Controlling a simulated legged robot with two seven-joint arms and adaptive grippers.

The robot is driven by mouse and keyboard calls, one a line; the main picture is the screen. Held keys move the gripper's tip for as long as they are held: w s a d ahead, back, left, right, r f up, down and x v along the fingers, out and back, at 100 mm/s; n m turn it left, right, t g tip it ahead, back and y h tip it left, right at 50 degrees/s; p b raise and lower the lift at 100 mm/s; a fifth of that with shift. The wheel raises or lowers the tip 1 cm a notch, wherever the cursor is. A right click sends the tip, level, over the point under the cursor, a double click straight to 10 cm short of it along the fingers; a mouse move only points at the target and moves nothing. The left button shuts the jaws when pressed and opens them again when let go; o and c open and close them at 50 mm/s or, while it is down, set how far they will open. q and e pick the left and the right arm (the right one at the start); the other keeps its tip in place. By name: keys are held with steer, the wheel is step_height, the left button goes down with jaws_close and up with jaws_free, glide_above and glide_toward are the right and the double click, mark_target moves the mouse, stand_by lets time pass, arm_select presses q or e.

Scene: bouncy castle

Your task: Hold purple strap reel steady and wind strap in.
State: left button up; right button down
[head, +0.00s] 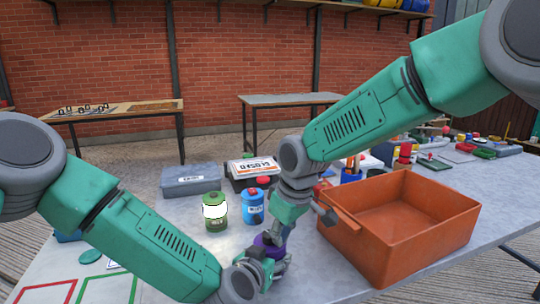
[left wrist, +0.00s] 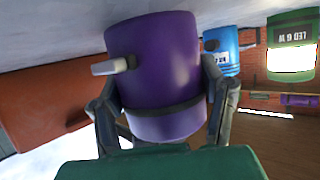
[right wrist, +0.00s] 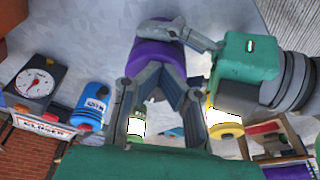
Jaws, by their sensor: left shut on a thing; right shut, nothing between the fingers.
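The purple strap reel (head: 268,240) is low in the middle of the head view, just above the table or on it; I cannot tell which. In the left wrist view the reel (left wrist: 153,60) is a purple drum with a pale grey crank handle (left wrist: 110,66) on its side. My left gripper (left wrist: 160,97) is shut around the reel, one finger on each side. My right gripper (right wrist: 166,88) is shut and empty, its fingertips close against the reel (right wrist: 150,60), which partly hides behind them. I cannot make out the strap in any view.
An orange bin (head: 400,250) stands close on the right. A green jar (head: 215,217), a blue jar (head: 252,208), a grey case (head: 190,181) and a scale (head: 252,170) stand behind the reel. Red and green outlined squares mark the front left.

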steer(key=shift+s+d, duration=0.2)
steer(key=w+a+v, duration=0.1)
steer(key=v, duration=0.5)
stand_by(0.4)
steer(key=shift+s+d+r, duration=0.1)
steer(key=shift+r, duration=0.05)
arm_select(q)
steer(key=o, duration=1.6)
steer(key=shift+o, duration=0.2)
